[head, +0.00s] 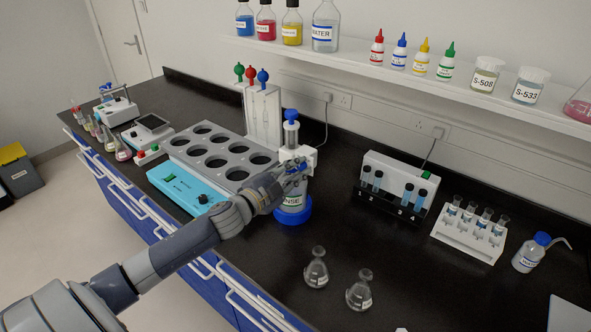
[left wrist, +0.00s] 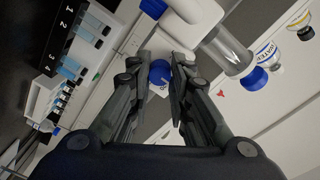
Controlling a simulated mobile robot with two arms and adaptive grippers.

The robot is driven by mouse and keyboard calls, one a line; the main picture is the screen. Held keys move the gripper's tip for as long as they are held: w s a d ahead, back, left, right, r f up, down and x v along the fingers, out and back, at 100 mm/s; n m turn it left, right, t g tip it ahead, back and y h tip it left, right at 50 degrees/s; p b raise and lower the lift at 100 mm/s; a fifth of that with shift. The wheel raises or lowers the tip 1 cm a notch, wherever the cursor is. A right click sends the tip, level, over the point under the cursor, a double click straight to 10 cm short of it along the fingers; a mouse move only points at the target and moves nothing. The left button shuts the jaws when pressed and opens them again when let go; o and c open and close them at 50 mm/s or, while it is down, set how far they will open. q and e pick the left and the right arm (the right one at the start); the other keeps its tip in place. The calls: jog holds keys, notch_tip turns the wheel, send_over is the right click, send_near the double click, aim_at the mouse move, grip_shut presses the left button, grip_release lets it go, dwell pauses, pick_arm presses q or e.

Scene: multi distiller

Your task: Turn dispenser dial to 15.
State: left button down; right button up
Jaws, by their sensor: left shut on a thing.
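The dispenser is an upright bottle with a clear cylinder (head: 291,134), a white head (head: 298,154), a blue top cap and a blue ring base (head: 292,212). Its green-and-white label, partly hidden, ends in "NSE". My left gripper (head: 293,172) is at the front of the white head. In the left wrist view my left gripper (left wrist: 161,68) is shut on the small blue dial (left wrist: 160,75), with a finger on each side of it. Small dark marks show beside the dial, but the setting cannot be read. My right gripper is not in view.
A multi-hole grey rack (head: 190,140) and a turquoise device (head: 180,189) stand left of the dispenser. Two flasks (head: 316,268) (head: 360,291) stand in front on the right. Tube racks (head: 469,235) and a wash bottle (head: 530,254) stand farther right. The black bench between is clear.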

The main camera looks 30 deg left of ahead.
pick_arm(q)
jog(key=c, duration=1.7)
grip_release()
jog(key=s, duration=0.8)
jog(key=s+a, duration=0.1)
jog(key=s, duration=0.3)
jog(key=shift+a+r, duration=0.1)
jog(key=shift+r, duration=0.1)
jog(key=shift+f, duration=0.1)
